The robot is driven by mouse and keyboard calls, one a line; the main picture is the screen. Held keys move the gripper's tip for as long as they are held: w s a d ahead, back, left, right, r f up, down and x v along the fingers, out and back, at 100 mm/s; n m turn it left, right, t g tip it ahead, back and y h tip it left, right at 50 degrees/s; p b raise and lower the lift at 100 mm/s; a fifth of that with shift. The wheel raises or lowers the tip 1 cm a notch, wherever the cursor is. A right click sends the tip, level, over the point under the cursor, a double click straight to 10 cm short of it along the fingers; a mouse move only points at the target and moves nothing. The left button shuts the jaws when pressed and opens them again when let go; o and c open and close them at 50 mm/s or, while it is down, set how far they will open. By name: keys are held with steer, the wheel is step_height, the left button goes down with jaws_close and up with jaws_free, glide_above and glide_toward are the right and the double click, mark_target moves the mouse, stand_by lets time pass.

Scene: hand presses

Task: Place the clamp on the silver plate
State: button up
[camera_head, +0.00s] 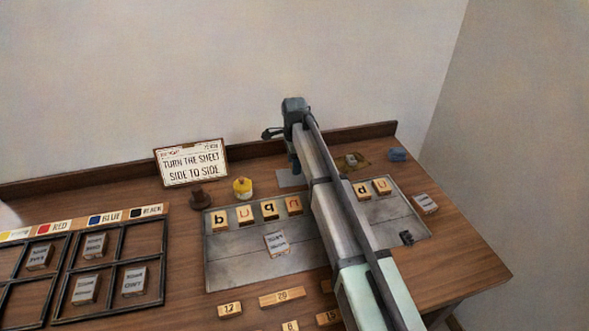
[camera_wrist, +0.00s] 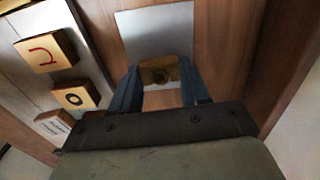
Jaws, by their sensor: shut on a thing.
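The silver plate (camera_wrist: 155,28) is a flat grey square on the wooden table. In the head view a small part of the plate (camera_head: 287,181) shows beneath my gripper. My gripper (camera_wrist: 157,76) points down there, its two blue-grey fingers shut on a small yellow-brown piece with a dark round middle, seemingly the clamp (camera_wrist: 150,75). The clamp overlaps the near edge of the plate in the wrist view. Whether it touches the plate or hangs above it I cannot tell. In the head view my arm hides the clamp and most of the fingers.
A grey metal bed (camera_head: 235,250) with several wooden letter blocks lies in front. A yellow pot (camera_head: 242,188) and a brown knob (camera_head: 200,200) stand left of the plate. A sign (camera_head: 191,163) stands behind. A brass piece (camera_head: 352,161) and blue block (camera_head: 397,155) lie right.

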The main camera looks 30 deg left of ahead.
steer(key=shift+f, duration=1.3)
steer(key=shift+f, duration=0.15)
steer(key=o, duration=1.1)
step_height(320, 180, up, 12)
steer(key=shift+r, duration=0.2)
